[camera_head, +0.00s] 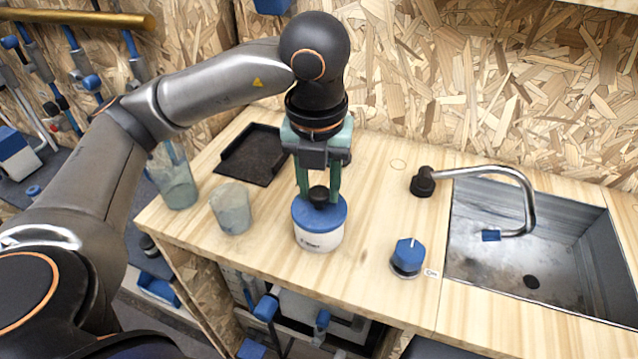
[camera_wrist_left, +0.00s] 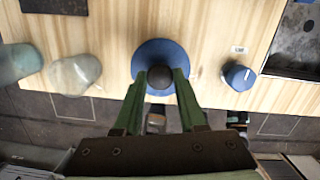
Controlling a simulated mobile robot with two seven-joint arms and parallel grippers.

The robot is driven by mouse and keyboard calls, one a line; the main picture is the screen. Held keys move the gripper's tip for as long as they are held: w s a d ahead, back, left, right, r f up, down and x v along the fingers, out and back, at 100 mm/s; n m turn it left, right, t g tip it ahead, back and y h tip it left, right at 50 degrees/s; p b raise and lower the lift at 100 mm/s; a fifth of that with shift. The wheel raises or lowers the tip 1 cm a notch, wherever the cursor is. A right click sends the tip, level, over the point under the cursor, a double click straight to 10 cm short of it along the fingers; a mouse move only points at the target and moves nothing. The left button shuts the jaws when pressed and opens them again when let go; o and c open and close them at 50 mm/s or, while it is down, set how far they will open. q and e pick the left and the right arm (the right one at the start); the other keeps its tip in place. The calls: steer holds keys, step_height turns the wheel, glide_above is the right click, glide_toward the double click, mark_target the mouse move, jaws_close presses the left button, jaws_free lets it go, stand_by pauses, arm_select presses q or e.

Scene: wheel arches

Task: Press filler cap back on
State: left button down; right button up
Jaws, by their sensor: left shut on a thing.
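A white canister (camera_head: 318,237) with a blue lid stands upright on the wooden counter. The blue lid, the filler cap (camera_head: 322,212), sits on top of the canister and has a round black knob (camera_head: 319,194). In the left wrist view the cap (camera_wrist_left: 160,55) is a blue disc with the knob (camera_wrist_left: 159,77) at its middle. My left gripper (camera_head: 319,190) comes from above, with its green fingers shut on the knob, one on each side. Whether the cap is fully seated on the canister cannot be told. My right gripper is not in view.
Two cloudy cups, one short (camera_head: 232,208) and one tall (camera_head: 176,182), stand left of the canister. A black tray (camera_head: 253,153) lies behind them. A blue knob (camera_head: 407,256), a bent tap (camera_head: 520,185) and a metal sink (camera_head: 490,262) are to the right.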

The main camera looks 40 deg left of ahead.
arm_select(q)
steer(key=c, duration=0.7)
jaws_free()
steer(key=shift+o, duration=1.4)
steer(key=o, duration=0.4)
